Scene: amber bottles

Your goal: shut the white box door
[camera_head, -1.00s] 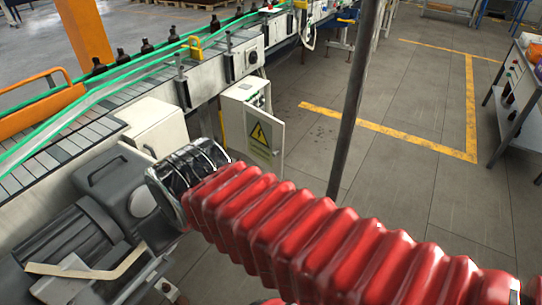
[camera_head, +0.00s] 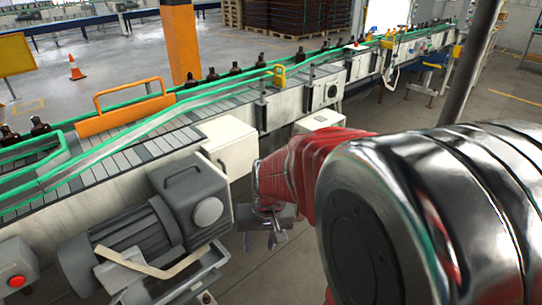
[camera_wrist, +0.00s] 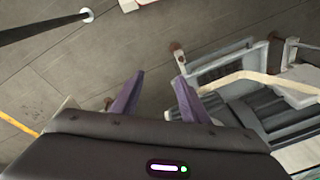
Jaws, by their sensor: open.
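The white box (camera_head: 320,121) stands beside the conveyor in the head view. Only its top shows past my red arm sleeve. Its door is hidden behind my arm now, so I cannot tell how far it stands open. My gripper (camera_head: 268,238) hangs low, left of the arm sleeve and right of the grey motor, below the level of the box top. In the wrist view its two purple fingers (camera_wrist: 158,85) are spread apart with nothing between them, over grey floor. A white piece at the top edge of the wrist view is too cut off to name.
The grey motor (camera_head: 140,245) is close on the left of my gripper, and also fills the right of the wrist view (camera_wrist: 255,105). The conveyor (camera_head: 130,160) with amber bottles runs behind. A dark post (camera_head: 472,65) stands right. Floor below the gripper is clear.

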